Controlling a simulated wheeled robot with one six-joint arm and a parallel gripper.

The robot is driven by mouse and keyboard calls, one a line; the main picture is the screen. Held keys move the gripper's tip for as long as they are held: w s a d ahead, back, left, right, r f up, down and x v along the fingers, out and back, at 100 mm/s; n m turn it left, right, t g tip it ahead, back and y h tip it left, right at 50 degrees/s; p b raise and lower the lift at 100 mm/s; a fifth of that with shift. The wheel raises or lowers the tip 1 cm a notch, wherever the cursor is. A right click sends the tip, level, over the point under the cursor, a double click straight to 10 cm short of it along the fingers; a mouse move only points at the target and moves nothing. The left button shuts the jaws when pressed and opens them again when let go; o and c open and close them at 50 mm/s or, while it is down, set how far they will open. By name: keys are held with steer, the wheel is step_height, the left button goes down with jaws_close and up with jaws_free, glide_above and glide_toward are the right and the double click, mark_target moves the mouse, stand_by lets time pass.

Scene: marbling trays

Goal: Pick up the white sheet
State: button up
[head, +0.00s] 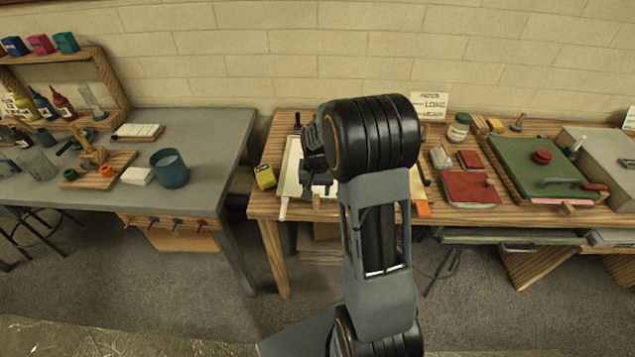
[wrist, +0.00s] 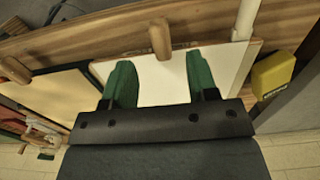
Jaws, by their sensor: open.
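The white sheet (wrist: 225,65) lies flat on a pale board on the wooden table, under my gripper (wrist: 160,65) in the wrist view. In the head view the sheet (head: 292,168) shows at the table's left end, and my arm hides much of it. My gripper's two green fingers are spread apart over the sheet with nothing between them. I cannot tell whether the fingertips touch the sheet.
A wooden peg (wrist: 160,38) stands near the sheet's edge. A white bar (wrist: 246,20) and a yellow block (wrist: 272,75) are beside it. A grey table (head: 210,140) stands left, across a gap.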

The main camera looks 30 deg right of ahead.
mark_target(316, 200)
steer(key=shift+f+p, duration=0.55)
steer(key=shift+f, duration=1.9)
jaws_close()
